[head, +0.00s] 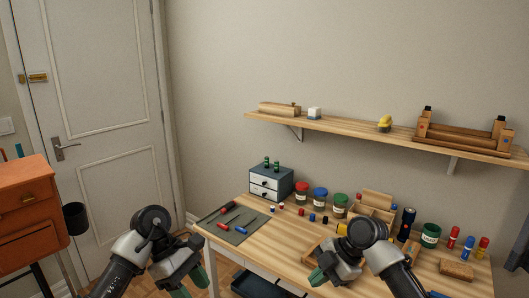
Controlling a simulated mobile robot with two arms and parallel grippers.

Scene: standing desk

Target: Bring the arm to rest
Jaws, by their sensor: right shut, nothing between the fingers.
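My right arm comes in at the bottom right, and its gripper (318,276) has green fingertips over the front part of the wooden desk (265,245). The right gripper is shut and holds nothing. My left arm comes in at the bottom left, in front of the desk's left end. Its gripper (181,292) points down at the bottom edge of the picture, off the desk, and its fingertips are partly cut off, so its opening cannot be made out.
A grey mat (232,222) with screwdrivers lies at the desk's left. A small drawer box (271,184), lidded jars (320,198) and wooden blocks stand along the back. A shelf (350,127) hangs above. An orange cabinet (25,215) stands at far left.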

